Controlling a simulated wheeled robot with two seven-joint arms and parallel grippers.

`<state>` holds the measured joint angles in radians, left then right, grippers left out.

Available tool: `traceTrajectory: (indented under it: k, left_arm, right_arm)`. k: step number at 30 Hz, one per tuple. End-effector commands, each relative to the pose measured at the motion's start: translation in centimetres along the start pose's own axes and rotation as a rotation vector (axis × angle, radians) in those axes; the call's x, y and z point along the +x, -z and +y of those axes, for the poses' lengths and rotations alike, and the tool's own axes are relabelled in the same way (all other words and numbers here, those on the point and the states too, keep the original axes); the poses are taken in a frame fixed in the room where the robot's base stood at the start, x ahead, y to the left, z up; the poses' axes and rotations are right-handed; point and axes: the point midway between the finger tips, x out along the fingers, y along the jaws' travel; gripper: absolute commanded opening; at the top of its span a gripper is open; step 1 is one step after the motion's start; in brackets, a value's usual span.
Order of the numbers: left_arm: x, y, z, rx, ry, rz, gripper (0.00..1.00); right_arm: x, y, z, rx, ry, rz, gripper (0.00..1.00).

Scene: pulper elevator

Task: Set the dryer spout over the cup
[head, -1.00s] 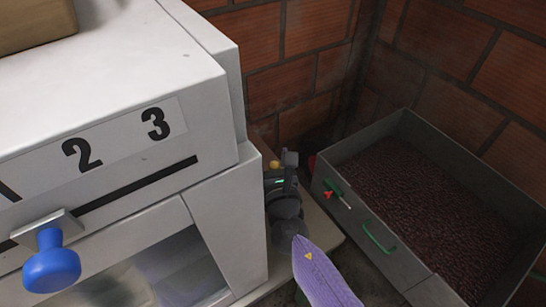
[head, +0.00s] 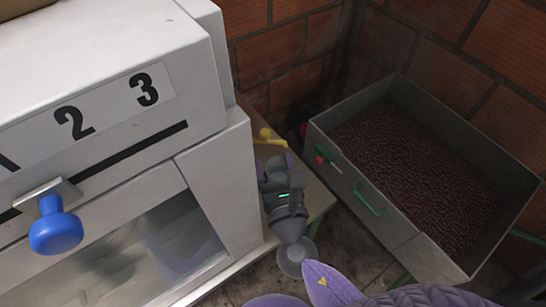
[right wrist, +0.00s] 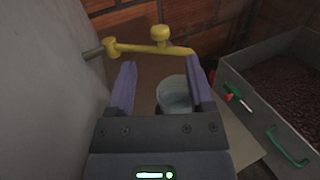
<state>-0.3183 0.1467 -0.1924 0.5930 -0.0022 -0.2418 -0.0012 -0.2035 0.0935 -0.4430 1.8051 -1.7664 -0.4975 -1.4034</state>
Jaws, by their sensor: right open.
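The dryer is the big white machine (head: 215,190) on the left. A yellow spout (right wrist: 140,47) with an upright knob sticks out from a grey stub on its side wall in the right wrist view. It also shows in the head view (head: 268,138). A pale cup (right wrist: 173,92) stands below, seen between my fingers, nearer the right one. My right gripper (right wrist: 160,75) is open and empty, its fingertips just short of the spout in the picture. It also shows beside the dryer in the head view (head: 276,162). My left gripper is out of view.
A blue knob (head: 55,230) sits on a slotted front panel numbered 2 and 3. A metal bin (head: 350,185) of dark beans with green handles stands at the right. Brick walls (head: 290,50) close the back. A tan board (head: 320,200) lies beside the dryer.

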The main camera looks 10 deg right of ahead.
Motion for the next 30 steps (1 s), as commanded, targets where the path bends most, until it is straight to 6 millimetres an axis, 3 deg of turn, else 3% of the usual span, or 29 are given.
traceTrajectory:
  k: [2,6,11,21,30]
  left_arm:
    - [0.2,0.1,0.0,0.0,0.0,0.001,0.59]
    - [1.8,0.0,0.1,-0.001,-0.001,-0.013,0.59]
    - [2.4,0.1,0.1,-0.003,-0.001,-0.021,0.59]
    - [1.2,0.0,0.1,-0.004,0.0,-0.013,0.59]
    - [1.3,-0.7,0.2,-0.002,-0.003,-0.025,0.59]
  right_arm:
    - [0.0,0.3,-0.2,-0.001,-0.01,0.009,0.68]
    - [-0.1,2.0,-2.7,-0.001,-0.195,0.069,0.68]
    - [-0.7,0.0,-3.7,-0.003,-0.378,0.004,0.68]
    - [5.9,-0.5,-1.0,0.0,-0.389,-0.005,0.68]
    - [8.2,-0.3,0.0,0.0,-0.389,-0.001,0.68]
